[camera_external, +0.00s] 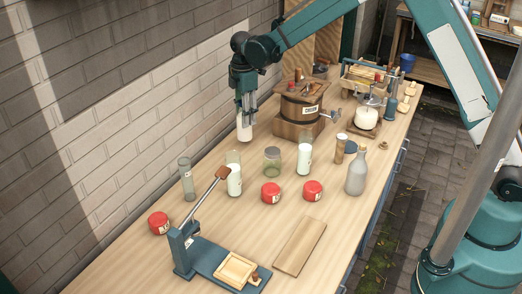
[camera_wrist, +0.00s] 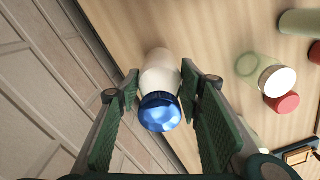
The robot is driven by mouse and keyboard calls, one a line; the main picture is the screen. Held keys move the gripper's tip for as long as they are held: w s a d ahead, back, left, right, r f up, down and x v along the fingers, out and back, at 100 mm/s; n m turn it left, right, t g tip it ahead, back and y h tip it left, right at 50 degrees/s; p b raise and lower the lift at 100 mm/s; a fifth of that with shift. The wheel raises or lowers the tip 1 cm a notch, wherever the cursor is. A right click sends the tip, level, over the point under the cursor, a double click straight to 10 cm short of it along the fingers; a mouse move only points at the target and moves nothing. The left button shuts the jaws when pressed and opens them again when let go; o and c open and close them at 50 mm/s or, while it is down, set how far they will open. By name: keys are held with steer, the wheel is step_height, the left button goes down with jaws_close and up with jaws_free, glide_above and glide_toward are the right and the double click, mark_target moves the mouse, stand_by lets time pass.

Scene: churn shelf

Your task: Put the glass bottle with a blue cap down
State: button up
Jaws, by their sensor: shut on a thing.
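The glass bottle with a blue cap (camera_wrist: 159,112) is white-bodied and sits between the two green finger pads of my gripper (camera_wrist: 160,100) in the wrist view. In the external view the white bottle (camera_external: 244,127) hangs upright beneath my gripper (camera_external: 245,108), near the wall side of the wooden table (camera_external: 130,250). My gripper is shut on it. The cap is hidden by the fingers in the external view. I cannot tell whether the bottle's base touches the table.
A wooden churn (camera_external: 300,108) stands just right of the held bottle. The brick wall (camera_external: 130,90) is close on the left.

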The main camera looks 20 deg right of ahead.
steer(key=shift+f, duration=1.25)
steer(key=shift+f, duration=0.15)
steer(key=o, duration=1.2)
step_height(320, 180, up, 12)
steer(key=shift+r, duration=0.2)
